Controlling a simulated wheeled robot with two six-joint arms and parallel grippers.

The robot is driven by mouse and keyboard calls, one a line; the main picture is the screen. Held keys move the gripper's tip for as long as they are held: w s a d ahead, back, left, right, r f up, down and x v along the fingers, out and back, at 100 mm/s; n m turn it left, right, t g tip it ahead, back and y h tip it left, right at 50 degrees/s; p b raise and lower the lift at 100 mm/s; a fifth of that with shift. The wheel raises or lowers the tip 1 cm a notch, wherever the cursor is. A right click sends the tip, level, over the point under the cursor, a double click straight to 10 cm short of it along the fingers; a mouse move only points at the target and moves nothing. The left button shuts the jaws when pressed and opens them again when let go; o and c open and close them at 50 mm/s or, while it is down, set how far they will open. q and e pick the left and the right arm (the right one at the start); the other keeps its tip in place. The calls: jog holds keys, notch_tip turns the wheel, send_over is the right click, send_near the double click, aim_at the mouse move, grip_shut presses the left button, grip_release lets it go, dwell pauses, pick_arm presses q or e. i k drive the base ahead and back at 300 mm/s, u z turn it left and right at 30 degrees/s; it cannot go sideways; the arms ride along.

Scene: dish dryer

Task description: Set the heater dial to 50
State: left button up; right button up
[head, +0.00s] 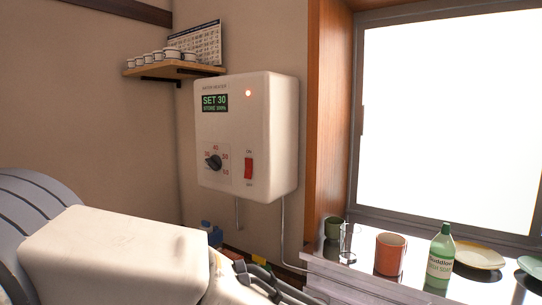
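The white water heater (240,125) hangs on the wall, left of the window. Its green display (215,102) reads SET 30, with a smaller line below. The black heater dial (213,162) sits low on the front, ringed by small red numbers; its exact pointer direction is too small to read. A red switch (248,168) is to its right, and a red light glows above. My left arm fills the lower left. Dark parts at its end, seemingly my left gripper (262,280), are below the heater and apart from the dial; its opening is unclear. My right gripper is out of view.
Pipes run down below the heater. A shelf (172,69) with cups is at upper left. The space before the dial is clear.

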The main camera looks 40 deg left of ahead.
aim_at(215, 161)
jog(key=z, duration=0.55)
jog(key=k, duration=1.25)
jog(key=u, duration=0.05)
jog(key=i, duration=0.6)
jog(key=u, duration=1.35)
jog(key=i, duration=0.55)
jog(key=u, duration=0.65)
